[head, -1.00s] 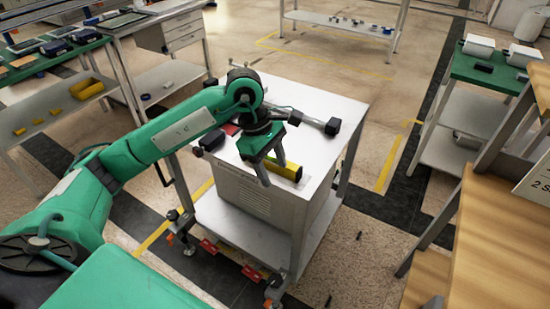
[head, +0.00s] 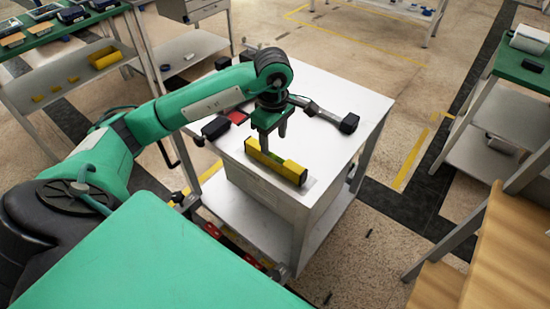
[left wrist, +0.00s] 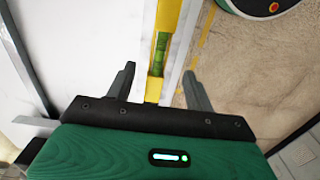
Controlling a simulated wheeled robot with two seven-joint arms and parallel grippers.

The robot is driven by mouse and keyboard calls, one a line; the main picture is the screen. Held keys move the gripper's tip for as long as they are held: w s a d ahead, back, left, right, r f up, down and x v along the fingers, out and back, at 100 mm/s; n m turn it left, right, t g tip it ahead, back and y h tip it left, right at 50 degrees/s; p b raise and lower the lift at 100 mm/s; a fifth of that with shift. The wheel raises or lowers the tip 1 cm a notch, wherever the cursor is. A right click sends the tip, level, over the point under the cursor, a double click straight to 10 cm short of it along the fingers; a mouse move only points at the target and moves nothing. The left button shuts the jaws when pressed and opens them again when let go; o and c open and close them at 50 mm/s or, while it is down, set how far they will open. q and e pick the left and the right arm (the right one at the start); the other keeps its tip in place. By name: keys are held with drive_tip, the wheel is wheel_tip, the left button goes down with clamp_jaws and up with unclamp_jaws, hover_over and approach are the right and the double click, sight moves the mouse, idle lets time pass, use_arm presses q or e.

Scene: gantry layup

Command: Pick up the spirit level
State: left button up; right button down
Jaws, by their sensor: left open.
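The yellow spirit level (head: 288,169) lies on the white top of a cabinet cart, near its front edge. In the left wrist view the level (left wrist: 165,50) runs away from me, its green vial showing between my two fingers. My left gripper (head: 269,142) is over the level in the head view, pointing down. In the left wrist view its fingers (left wrist: 158,88) are open, one on each side of the level, with gaps to both sides. I cannot tell how far above the level the fingertips are. My right gripper is not in view.
On the cart top (head: 345,95) lie a grey tool with a black end (head: 349,123), a red item (head: 237,116) and a dark item (head: 215,127). Green-topped benches stand at the left and right. A wooden stepped structure (head: 500,240) is at the right.

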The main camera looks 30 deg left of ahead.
sight(274, 154)
use_arm(q)
wheel_tip(274, 154, down, 2)
drive_tip(key=shift+f, duration=0.1)
drive_tip(key=shift+f+p, duration=0.55)
drive_tip(key=shift+f, duration=2)
clamp_jaws()
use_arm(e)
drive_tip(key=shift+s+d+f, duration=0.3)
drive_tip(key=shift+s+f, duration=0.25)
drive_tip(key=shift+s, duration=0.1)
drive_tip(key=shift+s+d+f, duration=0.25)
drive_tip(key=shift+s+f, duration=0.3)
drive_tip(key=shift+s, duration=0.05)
use_arm(q)
drive_tip(key=shift+r, duration=0.1)
